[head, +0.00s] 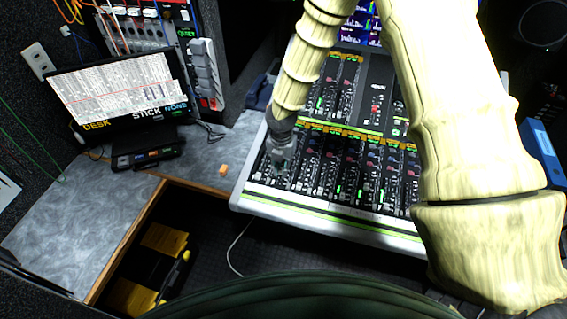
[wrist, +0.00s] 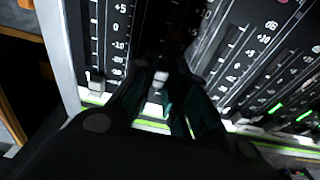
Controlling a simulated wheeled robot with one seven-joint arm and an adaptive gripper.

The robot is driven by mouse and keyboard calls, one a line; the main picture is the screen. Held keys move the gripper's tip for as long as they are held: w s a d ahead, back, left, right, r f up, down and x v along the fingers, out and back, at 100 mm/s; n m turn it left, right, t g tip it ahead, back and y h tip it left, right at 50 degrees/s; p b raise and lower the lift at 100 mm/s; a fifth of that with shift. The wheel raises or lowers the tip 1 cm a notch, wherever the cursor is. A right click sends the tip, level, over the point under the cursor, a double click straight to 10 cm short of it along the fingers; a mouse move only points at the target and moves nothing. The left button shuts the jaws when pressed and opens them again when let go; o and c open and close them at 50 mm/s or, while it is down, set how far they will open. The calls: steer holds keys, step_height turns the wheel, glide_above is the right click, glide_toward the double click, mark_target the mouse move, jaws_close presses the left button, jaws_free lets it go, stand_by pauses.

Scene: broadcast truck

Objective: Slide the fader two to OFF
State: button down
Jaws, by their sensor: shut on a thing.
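The mixing console (head: 300,206) has a row of faders along its front edge. My gripper (head: 280,163) reaches down onto the left part of this row. In the wrist view my gripper (wrist: 162,82) is shut on a light fader cap (wrist: 160,77), which shows between the dark fingertips. It is the second cap from the left, so it appears to be fader two. Its track and markings are mostly hidden by the fingers. The neighbouring first fader cap (wrist: 97,84) sits to the left, near the lower end of its scale, apart from the fingers.
More fader strips continue to the right, close beside my fingers. A monitor (head: 115,88) stands on the grey desk (head: 60,215) at left, with a small orange block (head: 223,169) near the console. A yellow-and-black case (head: 150,268) lies in the recess below.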

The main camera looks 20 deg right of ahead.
mark_target(278, 184)
steer(key=shift+s+a+f, duration=0.2)
steer(key=shift+s+a, duration=0.4)
steer(key=shift+s, duration=0.3)
steer(key=shift+s+a+f, duration=0.15)
steer(key=shift+s+a, duration=0.4)
steer(key=shift+s, duration=0.35)
steer(key=c, duration=1.4)
jaws_free()
steer(key=shift+a, duration=0.1)
steer(key=shift+c, duration=0.2)
steer(key=shift+r, duration=0.1)
steer(key=shift+r, duration=0.25)
step_height(278, 184, up, 12)
steer(key=shift+f, duration=0.25)
